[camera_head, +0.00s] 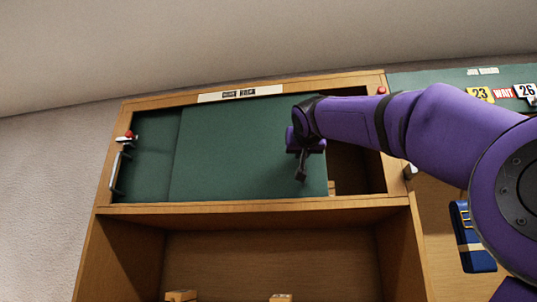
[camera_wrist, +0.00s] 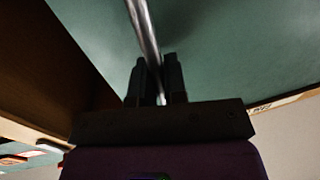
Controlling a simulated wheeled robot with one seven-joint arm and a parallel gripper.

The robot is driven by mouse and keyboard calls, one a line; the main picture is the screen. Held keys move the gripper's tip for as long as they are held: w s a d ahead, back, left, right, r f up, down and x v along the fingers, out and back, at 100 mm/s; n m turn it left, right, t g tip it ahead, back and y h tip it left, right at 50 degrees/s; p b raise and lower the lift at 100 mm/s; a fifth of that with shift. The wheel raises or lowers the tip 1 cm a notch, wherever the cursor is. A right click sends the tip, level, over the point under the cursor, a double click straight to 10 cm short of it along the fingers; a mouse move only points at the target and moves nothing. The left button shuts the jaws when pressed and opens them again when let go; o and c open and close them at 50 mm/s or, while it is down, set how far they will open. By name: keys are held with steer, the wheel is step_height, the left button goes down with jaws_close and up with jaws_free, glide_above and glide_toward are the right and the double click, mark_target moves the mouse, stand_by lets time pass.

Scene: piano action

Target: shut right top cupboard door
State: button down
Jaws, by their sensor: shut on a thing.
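The right top cupboard door is a green sliding panel (camera_head: 235,150) in a wooden cupboard frame. It stands partly open, slid left over the other green door (camera_head: 145,155), and leaves a dark gap (camera_head: 355,165) at the right. My gripper (camera_head: 300,172) is in front of this door near its right edge. In the wrist view my gripper (camera_wrist: 157,82) is shut on the door's metal bar handle (camera_wrist: 144,28), which runs between the fingers. The door's green face (camera_wrist: 220,45) and the dark opening show there too. In the head view my gripper mostly hides the handle.
The left door has its own bar handle (camera_head: 117,171). Red-topped pieces sit at the frame's upper left (camera_head: 129,134) and upper right (camera_head: 381,90). An open shelf (camera_head: 250,255) below holds small wooden blocks. A blue item (camera_head: 470,236) and number signs (camera_head: 480,95) are at the right.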

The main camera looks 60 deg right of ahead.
steer(key=s+d, duration=0.3)
steer(key=s, duration=0.6)
steer(key=s+d, duration=0.4)
steer(key=s, duration=0.5)
steer(key=shift+s+d, duration=0.3)
steer(key=c, duration=1.2)
jaws_free()
steer(key=shift+s+d, duration=0.1)
steer(key=shift+s, duration=0.1)
steer(key=shift+w, duration=0.15)
steer(key=v, duration=1.1)
steer(key=shift+w, duration=0.15)
